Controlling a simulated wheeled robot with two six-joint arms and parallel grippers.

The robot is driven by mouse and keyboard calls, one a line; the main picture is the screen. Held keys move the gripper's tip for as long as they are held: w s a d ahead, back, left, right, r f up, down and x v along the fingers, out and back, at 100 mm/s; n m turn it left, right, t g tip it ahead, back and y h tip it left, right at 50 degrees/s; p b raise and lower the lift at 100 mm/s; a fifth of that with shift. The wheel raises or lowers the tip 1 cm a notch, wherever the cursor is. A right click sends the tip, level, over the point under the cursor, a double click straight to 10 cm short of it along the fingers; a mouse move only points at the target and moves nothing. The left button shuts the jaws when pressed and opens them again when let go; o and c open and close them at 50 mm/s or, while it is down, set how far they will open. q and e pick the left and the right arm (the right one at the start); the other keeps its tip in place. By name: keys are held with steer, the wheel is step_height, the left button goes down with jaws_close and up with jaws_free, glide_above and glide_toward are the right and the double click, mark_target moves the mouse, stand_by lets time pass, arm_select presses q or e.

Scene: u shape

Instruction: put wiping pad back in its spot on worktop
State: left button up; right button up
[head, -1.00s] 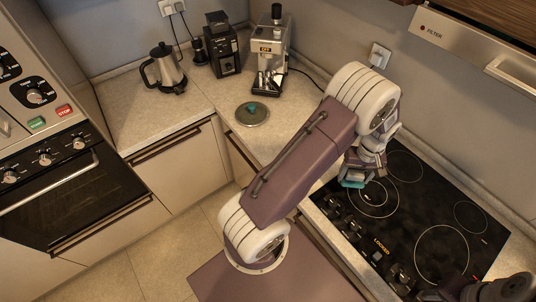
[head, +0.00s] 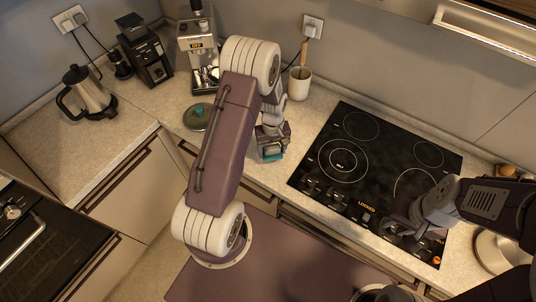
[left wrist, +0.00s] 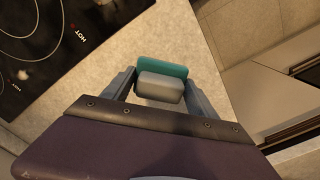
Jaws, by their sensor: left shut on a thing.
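The wiping pad, grey with a teal layer, is between the fingers of my left gripper in the left wrist view (left wrist: 162,82). My left gripper (left wrist: 160,88) is shut on it. In the head view the pad's teal edge (head: 273,156) shows below my left gripper (head: 271,145), over the worktop (head: 262,178) just left of the hob. I cannot tell whether the pad touches the worktop. My right gripper (head: 397,227) is over the front right of the hob; its fingers are dark and unclear. No marked spot for the pad is visible.
The black hob (head: 345,165) lies right of the pad. A round lid with a teal knob (head: 197,117), coffee machine (head: 197,45), grinder (head: 145,55) and kettle (head: 88,95) stand to the left. A cup with a wooden handle (head: 299,84) stands behind. A pan (head: 490,252) sits far right.

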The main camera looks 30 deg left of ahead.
mark_target(269, 157)
arm_select(q)
steer(key=shift+s+a+f, duration=0.25)
steer(key=shift+a, duration=0.05)
steer(key=shift+s+d+f, duration=0.1)
steer(key=shift+f, duration=0.1)
steer(key=f, duration=0.1)
steer(key=f+p, duration=0.1)
steer(key=f, duration=0.1)
steer(key=shift+a+f, duration=0.25)
steer(key=shift+f, duration=0.25)
steer(key=shift+d+f, duration=0.1)
steer(key=shift+d, duration=0.05)
steer(key=o, duration=1.7)
steer(key=shift+c, duration=0.2)
steer(key=shift+o, duration=1.2)
arm_select(e)
steer(key=shift+d+r, duration=0.2)
steer(key=shift+r, duration=0.4)
